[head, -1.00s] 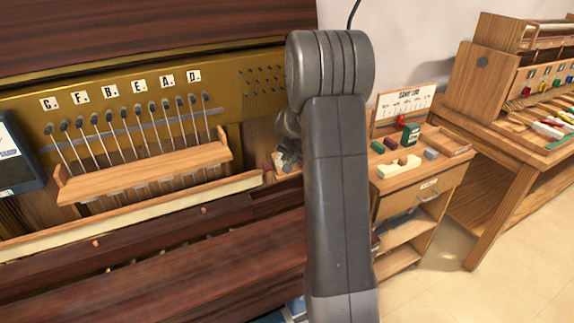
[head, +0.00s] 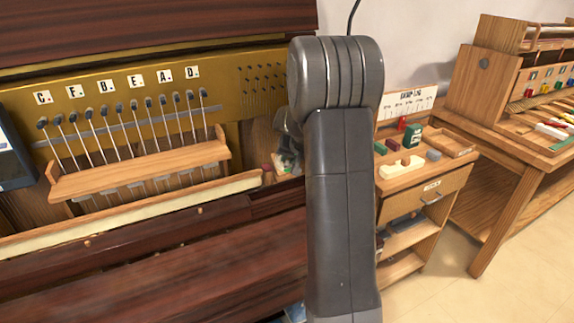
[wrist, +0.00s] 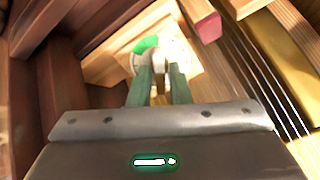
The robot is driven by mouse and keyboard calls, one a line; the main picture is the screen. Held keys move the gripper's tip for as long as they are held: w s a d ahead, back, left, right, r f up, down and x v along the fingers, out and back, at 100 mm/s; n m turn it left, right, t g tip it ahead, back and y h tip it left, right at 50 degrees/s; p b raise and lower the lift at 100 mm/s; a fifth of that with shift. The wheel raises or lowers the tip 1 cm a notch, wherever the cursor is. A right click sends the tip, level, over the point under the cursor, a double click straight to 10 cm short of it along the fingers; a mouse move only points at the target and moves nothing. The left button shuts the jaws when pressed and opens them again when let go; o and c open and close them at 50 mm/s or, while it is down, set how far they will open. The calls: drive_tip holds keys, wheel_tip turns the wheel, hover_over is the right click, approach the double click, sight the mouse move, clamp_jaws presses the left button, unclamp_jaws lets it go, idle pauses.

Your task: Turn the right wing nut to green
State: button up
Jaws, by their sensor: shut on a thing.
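In the wrist view, my gripper (wrist: 160,86) has its two green-grey fingers closed around a small grey piece, which appears to be the wing nut (wrist: 158,70). Behind it is a round dial (wrist: 146,43) with a green part at its upper left and white parts to the right. The dial sits on a pale wooden block (wrist: 112,62). The fingers hide part of the nut, so I cannot tell exactly which colour it points to. In the head view, my arm covers most of this place.
A pink-red block end (wrist: 207,27) and taut strings lie right of the dial. Dark wooden beams (wrist: 60,105) stand to the left. In the head view, a hammer rail (head: 140,170) is at left, and a small cabinet (head: 425,205) and workbench (head: 530,150) at right.

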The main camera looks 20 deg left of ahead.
drive_tip(key=shift+f+n+b, duration=0.2)
drive_tip(key=shift+n+b, duration=0.7)
drive_tip(key=shift+r, duration=0.1)
drive_tip(key=shift+n, duration=0.3)
drive_tip(key=n+b, duration=0.1)
drive_tip(key=b, duration=0.1)
drive_tip(key=shift+n+b, duration=1)
drive_tip(key=shift+n, duration=0.1)
drive_tip(key=o, duration=0.9)
drive_tip(key=shift+r, duration=0.1)
